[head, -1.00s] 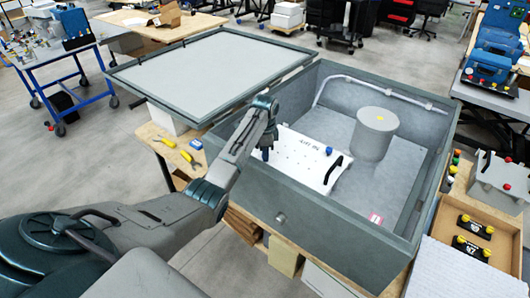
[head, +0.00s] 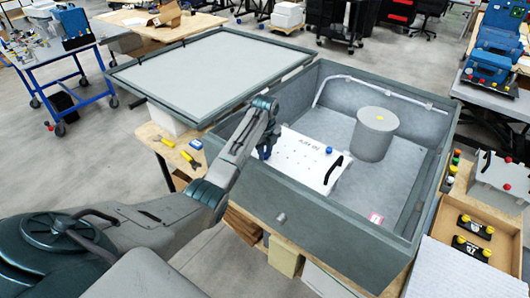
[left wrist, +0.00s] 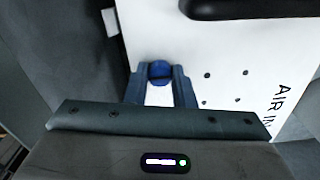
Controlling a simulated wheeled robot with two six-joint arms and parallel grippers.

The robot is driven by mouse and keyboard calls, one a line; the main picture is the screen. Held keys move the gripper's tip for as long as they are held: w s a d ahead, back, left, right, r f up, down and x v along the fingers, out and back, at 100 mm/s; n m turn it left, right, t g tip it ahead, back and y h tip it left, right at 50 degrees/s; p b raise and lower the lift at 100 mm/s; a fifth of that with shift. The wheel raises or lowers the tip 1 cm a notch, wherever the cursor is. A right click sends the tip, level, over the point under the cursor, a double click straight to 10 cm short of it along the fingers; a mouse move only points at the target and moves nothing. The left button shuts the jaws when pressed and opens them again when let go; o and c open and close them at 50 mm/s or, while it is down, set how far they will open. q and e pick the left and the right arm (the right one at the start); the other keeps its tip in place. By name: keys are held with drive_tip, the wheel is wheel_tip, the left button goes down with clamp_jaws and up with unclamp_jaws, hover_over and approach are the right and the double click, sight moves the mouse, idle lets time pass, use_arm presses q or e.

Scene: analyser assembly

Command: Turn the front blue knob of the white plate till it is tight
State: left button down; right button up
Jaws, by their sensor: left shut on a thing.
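The white plate (head: 300,166) lies inside the grey open box, near its left front wall. In the left wrist view the plate (left wrist: 230,55) shows a black handle, small holes and the words AIR IN. My left gripper (head: 264,152) reaches down over the box wall to the plate's left end. In the left wrist view its blue fingers (left wrist: 160,90) are shut on the front blue knob (left wrist: 160,72), one on each side. In the head view the gripper hides this knob. A second blue knob (head: 329,150) stands at the plate's far edge. My right gripper is not in view.
The box's front wall (head: 310,225) stands close under my left forearm. A grey cylinder (head: 375,135) stands in the box behind the plate. The box's lid (head: 210,70) lies to the left. Yellow-handled tools (head: 165,141) lie on the wooden bench.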

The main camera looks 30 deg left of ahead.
use_arm(q)
drive_tip(key=m, duration=0.5)
drive_tip(key=shift+w+a+r+m, duration=0.1)
drive_tip(key=shift+w+r+m, duration=0.1)
drive_tip(key=shift+r+m, duration=0.15)
drive_tip(key=m, duration=0.4)
drive_tip(key=shift+m, duration=0.25)
drive_tip(key=c, duration=1.4)
unclamp_jaws()
drive_tip(key=shift+o, duration=1)
drive_tip(key=shift+s+f, duration=0.15)
